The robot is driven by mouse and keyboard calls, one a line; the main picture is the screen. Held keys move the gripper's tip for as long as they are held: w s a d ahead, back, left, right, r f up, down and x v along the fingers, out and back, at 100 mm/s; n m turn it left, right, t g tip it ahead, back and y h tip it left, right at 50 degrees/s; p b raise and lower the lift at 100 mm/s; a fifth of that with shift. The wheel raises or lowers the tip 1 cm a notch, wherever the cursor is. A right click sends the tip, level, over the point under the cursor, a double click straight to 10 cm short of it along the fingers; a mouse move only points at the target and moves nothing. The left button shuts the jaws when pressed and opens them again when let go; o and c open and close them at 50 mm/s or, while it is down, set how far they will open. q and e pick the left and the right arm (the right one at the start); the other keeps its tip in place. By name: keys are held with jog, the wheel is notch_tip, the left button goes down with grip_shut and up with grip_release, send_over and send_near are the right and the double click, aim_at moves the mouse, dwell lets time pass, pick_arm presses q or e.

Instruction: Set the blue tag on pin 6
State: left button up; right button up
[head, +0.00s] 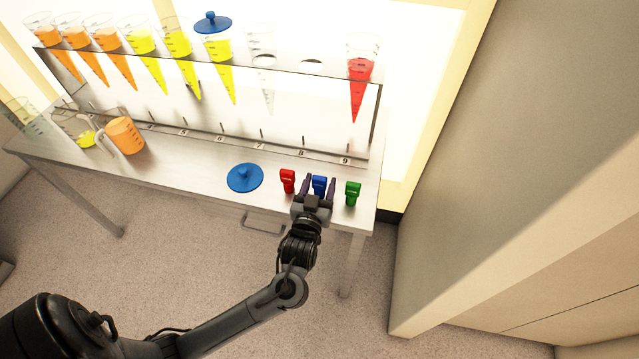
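The blue tag (319,184) stands near the front right of the metal table, between a red tag (287,179) and a green tag (352,193). My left gripper (318,186) reaches in from the front, with one dark finger on each side of the blue tag. The fingers look spread, with a narrow gap to the tag; contact is hard to make out. Pin 6 (222,127) is a small pin above the number 6 on the shelf's lower rail, with no tag visible on it. My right gripper is out of view.
A shelf (300,85) holds several cone-shaped vessels of orange, yellow and red juice. A blue lid (245,177) lies left of the red tag; another blue lid (212,22) is over a yellow cone. An orange jug (125,136) stands at left. A wall (500,170) rises at right.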

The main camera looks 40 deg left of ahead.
pick_arm(q)
jog(key=shift+o, duration=0.9)
jog(key=shift+r, duration=0.15)
jog(key=shift+r, duration=0.3)
jog(key=p+v, duration=0.3)
jog(key=v, duration=0.8)
jog(key=s+d+f+m+g+h, duration=0.35)
jog(key=d+f+g+h, duration=0.2)
jog(key=h, duration=0.25)
jog(key=s+f+m+g, duration=0.1)
jog(key=s+m+g, duration=0.3)
jog(key=s, duration=0.7)
jog(key=g, duration=0.2)
jog(key=shift+s+f+g+h, duration=0.15)
jog(key=shift+s+g+h, duration=0.1)
jog(key=shift+g+h, duration=0.1)
